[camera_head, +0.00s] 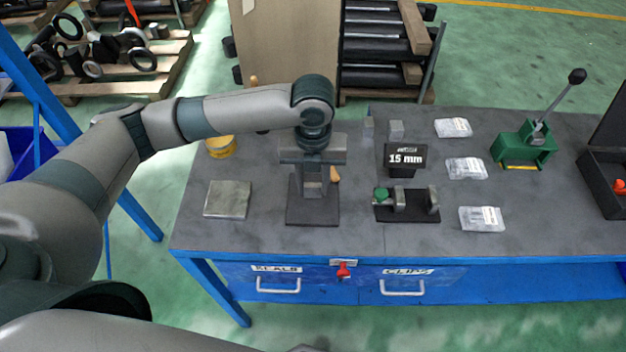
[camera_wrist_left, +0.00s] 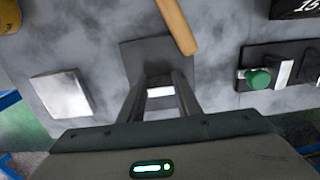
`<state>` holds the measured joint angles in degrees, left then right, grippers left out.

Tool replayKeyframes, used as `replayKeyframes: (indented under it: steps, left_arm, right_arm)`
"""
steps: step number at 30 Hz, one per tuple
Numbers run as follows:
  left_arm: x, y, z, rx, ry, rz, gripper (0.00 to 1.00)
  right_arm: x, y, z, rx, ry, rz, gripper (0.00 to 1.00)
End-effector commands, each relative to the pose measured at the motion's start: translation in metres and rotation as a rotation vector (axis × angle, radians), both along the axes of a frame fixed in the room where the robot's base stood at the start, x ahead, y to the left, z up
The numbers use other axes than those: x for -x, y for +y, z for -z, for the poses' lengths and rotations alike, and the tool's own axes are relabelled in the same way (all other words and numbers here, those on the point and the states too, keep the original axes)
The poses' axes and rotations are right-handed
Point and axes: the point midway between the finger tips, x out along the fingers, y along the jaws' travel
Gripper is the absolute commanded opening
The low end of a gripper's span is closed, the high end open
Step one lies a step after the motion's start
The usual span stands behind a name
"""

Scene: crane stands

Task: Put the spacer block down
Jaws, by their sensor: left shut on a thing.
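My left gripper (camera_head: 312,190) points down over a dark square plate (camera_head: 315,217) on the grey bench. It is shut on a small pale block, taken to be the spacer block, which shows between the fingers in the left wrist view (camera_wrist_left: 160,92). In the head view the fingers mostly hide the block. I cannot tell whether it touches the dark plate, which also shows in the left wrist view (camera_wrist_left: 135,52). A sign reading "15 mm" (camera_head: 405,158) stands to the right, behind a dark fixture with a green knob (camera_head: 382,195). My right gripper is not in view.
A flat grey metal plate (camera_head: 228,199) lies left of the gripper. A wooden handle (camera_head: 335,175) is close beside the fingers. A yellow tin (camera_head: 221,146), small grey blocks (camera_head: 396,130), clear bags (camera_head: 481,218) and a green lever press (camera_head: 525,147) stand around the bench.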

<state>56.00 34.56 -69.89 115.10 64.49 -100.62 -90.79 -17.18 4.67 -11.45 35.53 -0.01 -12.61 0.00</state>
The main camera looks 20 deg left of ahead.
Motion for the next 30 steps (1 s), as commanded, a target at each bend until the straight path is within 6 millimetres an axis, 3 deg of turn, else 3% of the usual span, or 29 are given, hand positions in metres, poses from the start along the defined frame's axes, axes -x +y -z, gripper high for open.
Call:
replayKeyframes:
  steps: [13,14,16,30]
  left_arm:
    - [0.0001,-0.0003,0.0060,0.001,0.000,0.000,0.04]
    - [0.0000,-0.0003,0.0060,0.001,0.000,0.000,0.35]
    - [0.0000,-0.0003,0.0059,0.001,0.000,0.000,0.49]
    - [-0.0007,-0.0003,-0.0005,0.000,-0.002,0.001,0.49]
  right_arm:
    - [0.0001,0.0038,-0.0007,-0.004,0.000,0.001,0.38]
    - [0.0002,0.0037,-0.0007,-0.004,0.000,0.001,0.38]
    - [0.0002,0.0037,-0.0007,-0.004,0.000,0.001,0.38]
    - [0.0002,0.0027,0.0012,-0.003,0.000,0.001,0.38]
